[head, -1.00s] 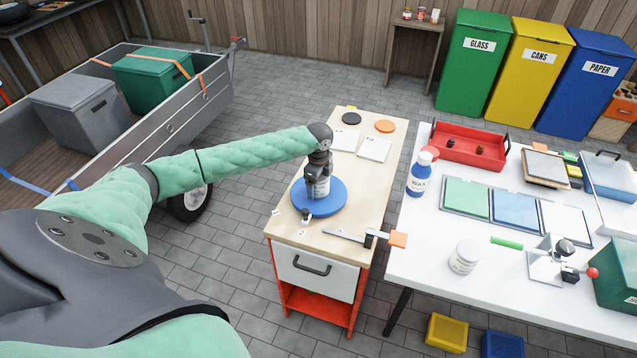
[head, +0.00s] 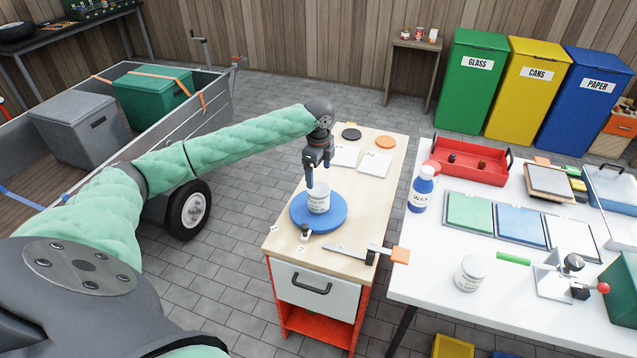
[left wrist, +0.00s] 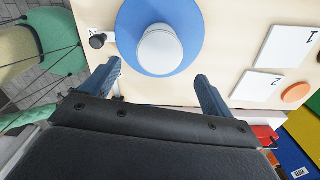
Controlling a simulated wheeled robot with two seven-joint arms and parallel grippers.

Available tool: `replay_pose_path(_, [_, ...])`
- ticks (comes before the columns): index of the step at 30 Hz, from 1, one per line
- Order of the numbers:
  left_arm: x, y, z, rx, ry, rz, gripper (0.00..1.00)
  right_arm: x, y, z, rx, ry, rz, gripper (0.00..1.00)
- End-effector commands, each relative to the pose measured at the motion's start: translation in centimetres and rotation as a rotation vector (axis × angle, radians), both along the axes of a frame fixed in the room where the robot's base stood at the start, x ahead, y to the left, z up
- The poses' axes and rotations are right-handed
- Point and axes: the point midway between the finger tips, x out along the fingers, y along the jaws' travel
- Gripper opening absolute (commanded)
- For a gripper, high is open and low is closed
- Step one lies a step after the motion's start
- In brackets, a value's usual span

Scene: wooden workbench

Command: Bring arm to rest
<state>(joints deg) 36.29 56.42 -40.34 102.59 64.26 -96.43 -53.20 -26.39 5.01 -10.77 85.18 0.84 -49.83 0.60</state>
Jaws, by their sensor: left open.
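My left arm reaches in from the left in the head view. Its gripper (head: 316,174) is open above the small wooden workbench (head: 374,203), its fingertips just above and behind a white jar (head: 318,198). The jar stands upright on a round blue disc (head: 338,216). In the left wrist view the jar (left wrist: 160,50) shows from above on the disc (left wrist: 196,18), with the two blue-grey fingers (left wrist: 158,86) spread apart and nothing between them. My right gripper is in neither view.
A black knob (head: 305,232) stands at the disc's front edge. A sliding bar with an orange block (head: 400,255) lies along the bench front. White numbered tiles (head: 374,164) lie behind. To the right, a white table (head: 430,268) holds a wax bottle (head: 421,190) and another jar (head: 471,273).

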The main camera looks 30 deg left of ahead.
Motion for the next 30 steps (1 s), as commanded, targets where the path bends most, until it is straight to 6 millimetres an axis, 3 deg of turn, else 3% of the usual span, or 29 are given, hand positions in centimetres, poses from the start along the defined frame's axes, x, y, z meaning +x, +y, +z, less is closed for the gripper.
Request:
replay_pose_path(21, [-0.1,-0.3,0.3,-0.001,0.0,0.0,0.86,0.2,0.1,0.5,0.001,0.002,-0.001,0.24])
replay_pose_path(26, [-1.3,-3.3,-2.1,-0.011,-0.007,0.006,0.86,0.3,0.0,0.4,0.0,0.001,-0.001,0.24])
replay_pose_path(30, [-3.4,-7.7,-5.4,-0.031,-0.029,0.032,0.86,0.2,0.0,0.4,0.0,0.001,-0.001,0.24])
